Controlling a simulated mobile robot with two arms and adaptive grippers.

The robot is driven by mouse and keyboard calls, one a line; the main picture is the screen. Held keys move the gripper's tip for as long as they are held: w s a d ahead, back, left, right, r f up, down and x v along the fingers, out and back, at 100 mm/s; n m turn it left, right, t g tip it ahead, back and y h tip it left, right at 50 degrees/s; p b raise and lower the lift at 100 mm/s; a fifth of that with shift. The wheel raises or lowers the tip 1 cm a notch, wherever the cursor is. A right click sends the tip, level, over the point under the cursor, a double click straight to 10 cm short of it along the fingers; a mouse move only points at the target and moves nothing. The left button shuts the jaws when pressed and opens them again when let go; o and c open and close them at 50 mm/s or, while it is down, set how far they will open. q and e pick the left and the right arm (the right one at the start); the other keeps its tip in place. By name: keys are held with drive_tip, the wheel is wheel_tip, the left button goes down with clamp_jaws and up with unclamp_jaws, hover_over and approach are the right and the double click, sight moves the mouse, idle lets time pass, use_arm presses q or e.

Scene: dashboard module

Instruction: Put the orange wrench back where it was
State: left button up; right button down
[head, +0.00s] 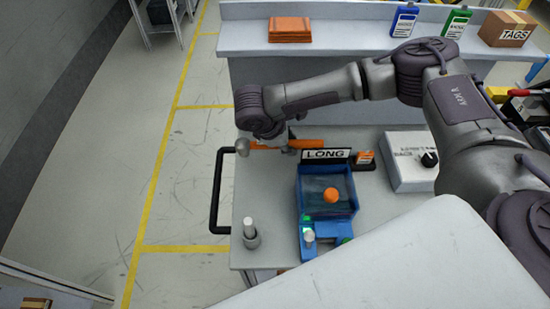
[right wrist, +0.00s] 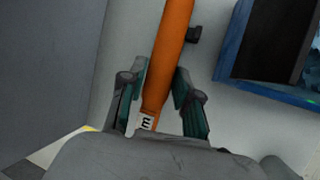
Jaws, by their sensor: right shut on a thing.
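The orange wrench (head: 262,146) lies crosswise in the head view, at the far left part of the work table, just left of the LONG sign (head: 326,155). A grey end shows at its left. My right gripper (head: 287,143) is shut on it. In the right wrist view the orange wrench (right wrist: 168,58) runs between both fingers of the right gripper (right wrist: 160,88), with a small white label near the palm. I cannot tell whether it touches the table. My left gripper is not in view.
A blue fixture (head: 301,190) with an orange knob (head: 331,196) stands in front of the sign. A metal post (head: 249,231) is at the front left. A white box with a black dial (head: 403,172) stands right. A black rail (head: 216,193) edges the table's left side.

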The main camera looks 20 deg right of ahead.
drive_tip(key=shift+a+f, duration=0.1)
drive_tip(key=shift+f, duration=0.85)
wheel_tip(320, 180, down, 4)
drive_tip(key=shift+r+p, duration=0.1)
drive_tip(key=shift+p, duration=0.3)
drive_tip(key=shift+f, duration=0.25)
drive_tip(key=c, duration=0.8)
unclamp_jaws()
drive_tip(key=b+v, duration=0.2)
drive_tip(key=v, duration=1)
drive_tip(key=shift+r, duration=0.15)
